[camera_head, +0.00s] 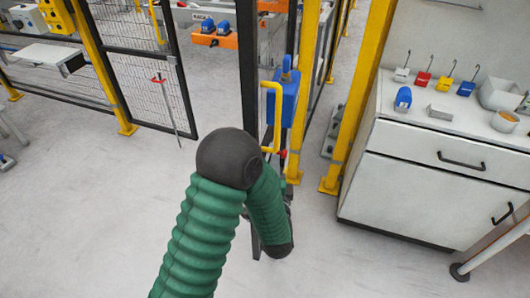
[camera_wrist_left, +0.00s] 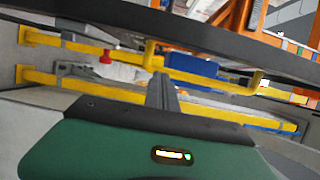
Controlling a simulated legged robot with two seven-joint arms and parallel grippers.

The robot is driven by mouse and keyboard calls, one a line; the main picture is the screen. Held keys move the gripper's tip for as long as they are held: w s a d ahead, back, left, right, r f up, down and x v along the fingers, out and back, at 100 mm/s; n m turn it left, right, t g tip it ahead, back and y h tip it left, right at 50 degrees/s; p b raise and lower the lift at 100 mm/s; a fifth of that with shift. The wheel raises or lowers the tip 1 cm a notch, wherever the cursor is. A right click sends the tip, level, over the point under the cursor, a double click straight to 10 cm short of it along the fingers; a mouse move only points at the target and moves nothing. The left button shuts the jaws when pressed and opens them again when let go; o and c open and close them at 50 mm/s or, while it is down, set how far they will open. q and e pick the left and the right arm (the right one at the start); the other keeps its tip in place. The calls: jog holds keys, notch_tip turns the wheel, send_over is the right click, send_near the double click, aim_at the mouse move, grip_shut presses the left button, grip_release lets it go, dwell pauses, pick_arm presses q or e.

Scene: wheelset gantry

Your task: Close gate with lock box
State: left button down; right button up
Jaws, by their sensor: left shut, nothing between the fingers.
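The blue lock box (camera_head: 284,100) with a yellow handle (camera_head: 277,118) is beside a yellow post, right of a dark upright frame (camera_head: 248,60). My left gripper (camera_head: 257,243) is low, below the box and mostly hidden by my green-sleeved arm. In the left wrist view, its shut, empty fingers (camera_wrist_left: 164,92) appear in front of the blue box (camera_wrist_left: 192,66) and yellow handle (camera_wrist_left: 255,82); contact cannot be told. My right gripper is out of view.
A white cabinet (camera_head: 440,185) stands at right, with padlocks (camera_head: 423,79) and a blue item (camera_head: 403,98) on top. Yellow posts (camera_head: 365,95) stand between it and the gate. Pale floor (camera_head: 90,220) is clear at left. A red knob (camera_wrist_left: 107,57) shows in the wrist view.

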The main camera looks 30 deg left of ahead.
aim_at(277, 147)
pick_arm(q)
jog(key=x, duration=0.3)
jog(key=shift+w+d+r, duration=0.15)
jog(key=shift+w, duration=0.2)
jog(key=a, duration=0.2)
jog(key=s+a, duration=0.1)
jog(key=a, duration=0.1)
jog(key=shift+s+a, duration=0.1)
jog(key=shift+s, duration=0.05)
